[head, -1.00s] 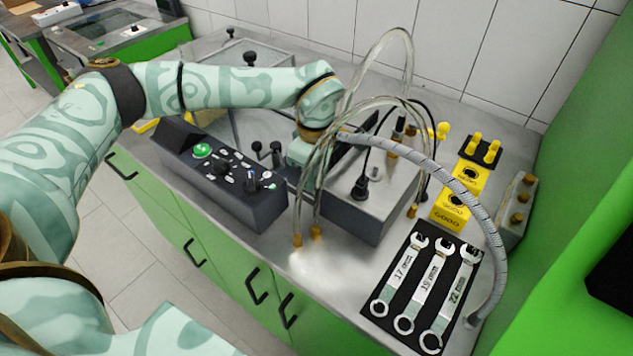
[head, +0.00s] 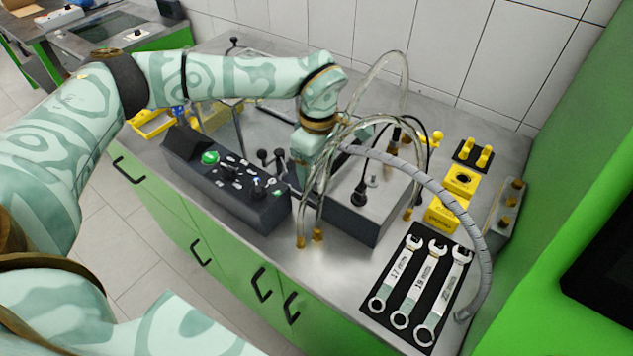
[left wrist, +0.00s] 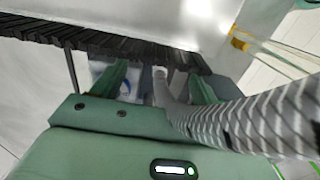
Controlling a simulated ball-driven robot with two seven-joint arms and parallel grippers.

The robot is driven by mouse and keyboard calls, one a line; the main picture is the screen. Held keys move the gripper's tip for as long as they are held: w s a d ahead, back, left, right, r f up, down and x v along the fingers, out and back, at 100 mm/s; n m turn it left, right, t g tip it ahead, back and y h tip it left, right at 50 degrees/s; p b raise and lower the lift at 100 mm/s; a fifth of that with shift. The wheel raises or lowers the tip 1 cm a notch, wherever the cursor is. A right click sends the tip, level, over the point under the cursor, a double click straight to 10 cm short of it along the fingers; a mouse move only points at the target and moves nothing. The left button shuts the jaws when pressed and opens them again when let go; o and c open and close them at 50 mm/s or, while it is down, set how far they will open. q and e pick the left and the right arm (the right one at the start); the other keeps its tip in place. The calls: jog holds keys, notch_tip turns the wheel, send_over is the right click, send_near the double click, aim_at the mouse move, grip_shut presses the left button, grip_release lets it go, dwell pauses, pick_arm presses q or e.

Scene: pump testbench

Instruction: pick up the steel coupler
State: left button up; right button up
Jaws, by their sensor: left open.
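My left gripper (head: 307,180) is low at the left edge of the grey metal box, partly hidden behind clear hoses in the head view. In the left wrist view its two green fingers (left wrist: 158,78) are apart. A braided steel hose (left wrist: 250,125) comes in from the right, and its smooth grey end, possibly the steel coupler (left wrist: 160,88), shows between the fingers. I cannot tell whether they touch it. In the head view the braided hose (head: 430,180) arches from near the gripper to the table at right. My right gripper is not in view.
A dark control panel (head: 225,185) stands left of the grey box (head: 375,205). Clear hoses (head: 385,62) loop over the box. Several wrenches lie on a black mat (head: 388,318) at front right. Yellow blocks (head: 445,212) stand behind them. A dark ribbed edge (left wrist: 100,42) crosses above the fingers.

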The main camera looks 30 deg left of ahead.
pick_arm(q)
jog(key=shift+r+p, duration=0.4)
jog(key=shift+r, duration=0.4)
jog(key=shift+f, duration=0.1)
jog(key=shift+c, duration=1)
jog(key=shift+r, duration=0.2)
jog(key=c, duration=0.4)
jog(key=shift+o, duration=0.2)
jog(key=s+a+r+n+h+p, duration=0.2)
jog(key=a+r+n+h+p, duration=0.15)
jog(key=a+r, duration=0.35)
jog(key=h+b, duration=0.1)
send_near(319, 179)
jog(key=shift+m+t, duration=0.25)
jog(key=shift+t, duration=0.05)
jog(key=f, duration=0.1)
jog(key=d+f, duration=0.1)
jog(key=f, duration=0.1)
jog(key=s+d+f, duration=0.1)
jog(key=shift+f, duration=0.15)
jog(key=shift+w+b+x, duration=0.15)
jog(key=shift+b+x, duration=0.05)
jog(key=shift+x, duration=1.15)
jog(key=shift+w+b+x, duration=0.15)
jog(key=shift+x, duration=1.25)
